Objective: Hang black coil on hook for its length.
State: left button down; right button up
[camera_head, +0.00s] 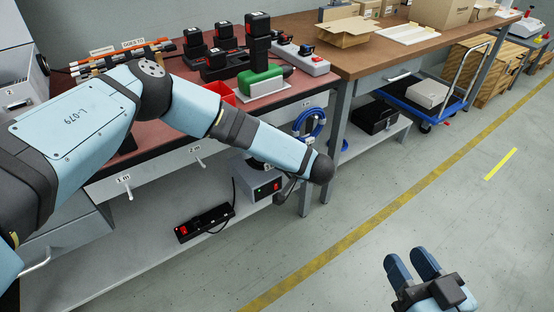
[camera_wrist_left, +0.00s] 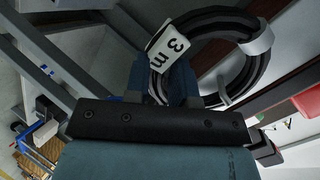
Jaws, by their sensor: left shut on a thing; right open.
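The black coil (camera_wrist_left: 252,68) with a white "3 m" tag (camera_wrist_left: 168,47) and a light band is in the fingers of my left gripper (camera_wrist_left: 163,82), in the left wrist view. A small grey peg (camera_wrist_left: 224,92) shows within the ring's opening; I cannot tell whether the coil rests on it. In the head view my left arm hides the coil and gripper. Hooks marked "1 m" (camera_head: 129,193) and "2 m" (camera_head: 198,162) on the bench front are bare. My right gripper (camera_head: 412,263) is open and empty over the floor.
A blue coil (camera_head: 309,124) hangs at the bench front, right of my left arm. A grey box (camera_head: 258,184) and black power strip (camera_head: 205,221) sit on the lower shelf. Tools stand on the benchtop (camera_head: 295,90).

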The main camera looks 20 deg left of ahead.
pick_arm(q)
jog(key=c, duration=0.9)
grip_release()
